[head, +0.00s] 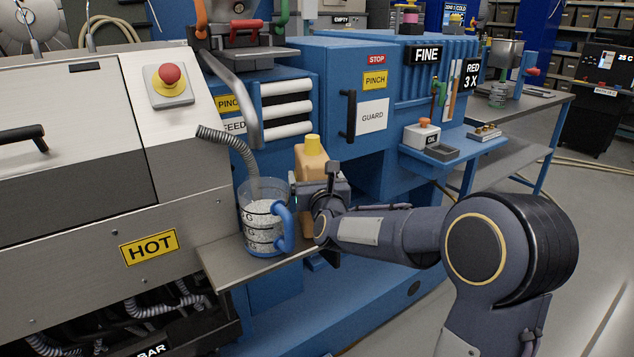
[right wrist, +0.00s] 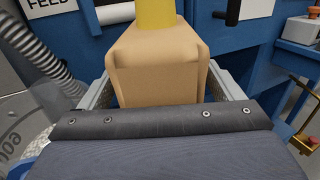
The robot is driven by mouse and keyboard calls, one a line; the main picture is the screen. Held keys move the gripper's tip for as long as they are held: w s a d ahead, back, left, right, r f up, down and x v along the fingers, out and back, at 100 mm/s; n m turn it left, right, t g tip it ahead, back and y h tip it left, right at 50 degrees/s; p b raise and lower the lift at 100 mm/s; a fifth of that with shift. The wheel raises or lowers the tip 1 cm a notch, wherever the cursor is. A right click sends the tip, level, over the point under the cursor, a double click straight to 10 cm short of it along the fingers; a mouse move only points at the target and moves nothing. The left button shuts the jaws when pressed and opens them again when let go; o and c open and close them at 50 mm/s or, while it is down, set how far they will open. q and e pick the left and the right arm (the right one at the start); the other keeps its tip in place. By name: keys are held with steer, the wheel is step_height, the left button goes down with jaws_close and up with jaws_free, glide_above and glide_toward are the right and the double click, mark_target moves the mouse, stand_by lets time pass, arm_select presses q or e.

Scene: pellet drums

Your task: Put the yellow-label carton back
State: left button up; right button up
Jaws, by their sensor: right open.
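A tan carton (head: 311,160) with a yellow cap stands upright by the steel shelf, against the blue machine. No label shows on the sides I can see. In the right wrist view the carton (right wrist: 160,62) fills the middle, its lower part hidden behind my gripper body. My right gripper (head: 308,186) is at the carton, and in the right wrist view its open fingers (right wrist: 163,92) lie on either side of it. I cannot tell whether they touch it. My left gripper is not in view.
A clear jug (head: 262,228) with a blue handle and pale pellets stands on the steel shelf (head: 222,262), close left of the carton. A ribbed hose (head: 235,143) hangs over the jug. A blue side shelf (head: 462,143) holds small items to the right.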

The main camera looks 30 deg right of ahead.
steer(key=v, duration=1.2)
steer(key=shift+b, duration=0.3)
steer(key=shift+r, duration=0.1)
